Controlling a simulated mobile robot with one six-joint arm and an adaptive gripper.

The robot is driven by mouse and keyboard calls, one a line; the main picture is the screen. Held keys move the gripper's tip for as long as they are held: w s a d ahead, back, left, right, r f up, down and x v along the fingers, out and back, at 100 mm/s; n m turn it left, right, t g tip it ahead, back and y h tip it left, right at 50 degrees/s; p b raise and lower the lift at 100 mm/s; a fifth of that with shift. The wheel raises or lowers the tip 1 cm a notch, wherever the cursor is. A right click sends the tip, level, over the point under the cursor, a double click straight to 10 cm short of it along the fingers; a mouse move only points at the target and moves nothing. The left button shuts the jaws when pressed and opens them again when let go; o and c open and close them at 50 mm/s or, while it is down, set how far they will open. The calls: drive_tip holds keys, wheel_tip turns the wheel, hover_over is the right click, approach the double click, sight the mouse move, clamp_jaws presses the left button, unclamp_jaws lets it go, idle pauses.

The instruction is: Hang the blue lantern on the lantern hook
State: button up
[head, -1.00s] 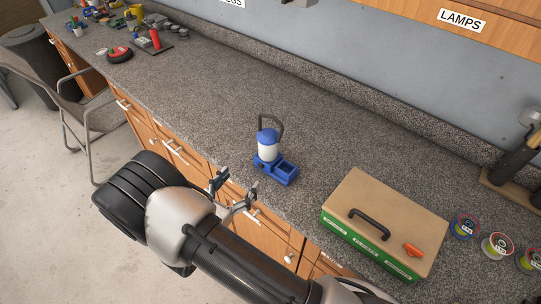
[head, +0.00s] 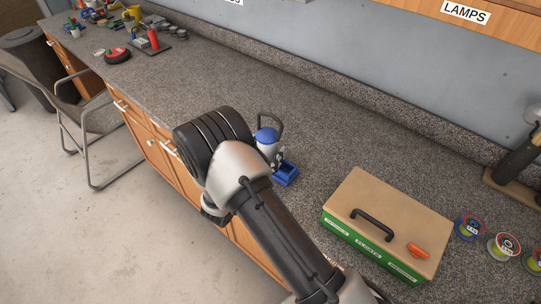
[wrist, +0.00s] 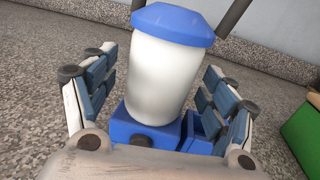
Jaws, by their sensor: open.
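The blue lantern has a blue cap, a white body and a dark loop handle. In the head view the lantern (head: 268,136) stands upright on the counter, partly hidden by my arm. In the wrist view the lantern (wrist: 168,70) fills the middle, with its blue base below. My gripper (wrist: 158,100) is open, with one finger on each side of the lantern's white body and gaps showing on both sides. In the head view my fingers are hidden behind my wrist. I cannot see the lantern hook; a LAMPS sign (head: 465,12) is on the wooden panel at upper right.
A green toolbox (head: 385,215) with a tan lid, black handle and orange item stands to the right. Several line spools (head: 503,246) sit beyond it. Tools and a red can (head: 153,38) lie at the far left. The counter behind the lantern is clear.

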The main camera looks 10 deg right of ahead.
drive_tip(key=shift+w+d, duration=0.3)
drive_tip(key=shift+w, duration=0.05)
drive_tip(key=shift+c, duration=0.6)
drive_tip(key=shift+r, duration=0.1)
drive_tip(key=c, duration=1.5)
drive_tip(key=shift+c, duration=0.2)
drive_tip(key=shift+r, duration=0.1)
wheel_tip(320, 180, up, 20)
drive_tip(key=p, duration=0.4)
drive_tip(key=shift+p, duration=0.35)
